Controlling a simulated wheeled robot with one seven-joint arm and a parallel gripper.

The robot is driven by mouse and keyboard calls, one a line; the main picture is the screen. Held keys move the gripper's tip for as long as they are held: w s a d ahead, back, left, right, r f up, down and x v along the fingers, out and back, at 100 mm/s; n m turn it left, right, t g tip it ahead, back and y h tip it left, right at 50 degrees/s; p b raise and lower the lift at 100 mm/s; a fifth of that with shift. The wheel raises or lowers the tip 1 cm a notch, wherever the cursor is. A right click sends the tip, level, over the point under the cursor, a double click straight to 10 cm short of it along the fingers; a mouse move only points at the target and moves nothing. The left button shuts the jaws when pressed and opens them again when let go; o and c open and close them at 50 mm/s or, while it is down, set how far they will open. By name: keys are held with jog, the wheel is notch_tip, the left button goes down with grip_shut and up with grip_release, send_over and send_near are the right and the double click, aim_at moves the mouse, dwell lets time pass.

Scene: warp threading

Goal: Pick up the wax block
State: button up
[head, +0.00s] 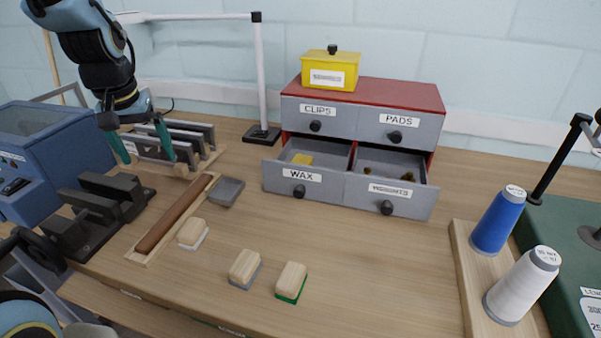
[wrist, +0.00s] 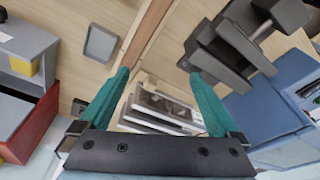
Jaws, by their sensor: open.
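The wax block is likely the small yellow block (head: 302,159) lying inside the open drawer labelled WAX (head: 270,177), at the lower left of the cabinet. A yellow patch (wrist: 22,67) inside a grey drawer at the left edge of the wrist view appears to be the same block. My gripper (head: 146,156) is open and empty at the left of the head view, over the rack of dark-edged plates and well to the left of the drawer. Its teal fingers (wrist: 160,78) are spread apart in the wrist view.
The red-and-grey cabinet (head: 400,92) carries a lidded yellow box (head: 330,72). The lower right drawer (head: 392,190) is also open. A white post (head: 259,75) stands left of the cabinet. Several wooden-topped brushes or blocks (head: 245,267) lie in front. Thread spools (head: 498,220) stand right.

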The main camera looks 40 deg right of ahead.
jog(key=s+d+f+m+b, duration=0.2)
jog(key=d+m, duration=0.1)
jog(key=d, duration=1.1)
jog(key=m+h, duration=0.2)
jog(key=m, duration=0.1)
send_near(300, 162)
jog(key=x, duration=0.4)
jog(key=shift+d, duration=0.15)
jog(key=shift+p+x, duration=1.45)
jog(key=shift+x, duration=1.45)
jog(key=c, duration=1.5)
